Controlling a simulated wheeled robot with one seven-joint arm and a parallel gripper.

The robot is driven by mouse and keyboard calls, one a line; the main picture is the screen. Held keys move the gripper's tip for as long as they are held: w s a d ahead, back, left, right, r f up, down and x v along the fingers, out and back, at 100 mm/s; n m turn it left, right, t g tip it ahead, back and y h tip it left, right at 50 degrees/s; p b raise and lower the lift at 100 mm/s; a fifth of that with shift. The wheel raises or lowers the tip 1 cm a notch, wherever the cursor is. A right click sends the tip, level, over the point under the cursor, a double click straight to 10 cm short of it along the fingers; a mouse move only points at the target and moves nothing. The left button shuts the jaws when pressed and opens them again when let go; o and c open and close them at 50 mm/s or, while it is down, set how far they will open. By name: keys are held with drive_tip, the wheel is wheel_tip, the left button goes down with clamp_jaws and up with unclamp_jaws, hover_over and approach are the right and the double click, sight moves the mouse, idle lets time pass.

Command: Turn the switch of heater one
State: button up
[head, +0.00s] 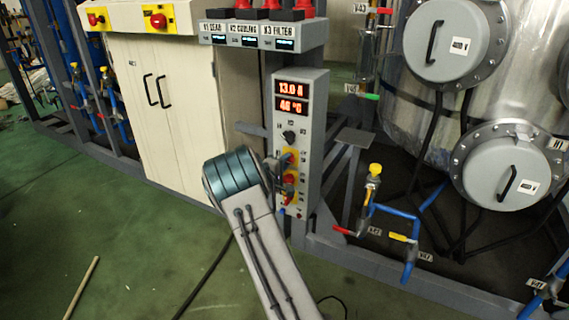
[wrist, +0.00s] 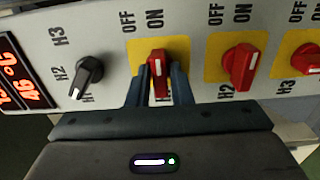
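The heater one switch (wrist: 158,72) is a red knob with a white mark on a yellow plate, in the middle of the wrist view. My gripper (wrist: 159,88) has one dark finger on each side of this knob, close against it, and looks shut on it. The white mark points up in the wrist view, towards the ON print. The label below the knob is mostly hidden by the fingers. In the head view my gripper (head: 275,168) is at the front of the grey control box (head: 312,140) and partly covers the knobs.
Beside the held knob in the wrist view are the red H2 switch (wrist: 238,67) and H3 switch (wrist: 308,62), and a black selector (wrist: 87,76) on the other side. A red display (head: 291,97) tops the box. Blue pipes (head: 410,245) and a steel tank (head: 400,100) stand right.

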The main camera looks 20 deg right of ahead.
clamp_jaws()
drive_tip(key=shift+n, duration=0.3)
drive_tip(key=shift+n+p, duration=3.95)
drive_tip(key=shift+n, duration=4.65)
drive_tip(key=shift+f, duration=0.1)
drive_tip(key=shift+s, duration=0.1)
drive_tip(key=shift+o, duration=2.4)
unclamp_jaws()
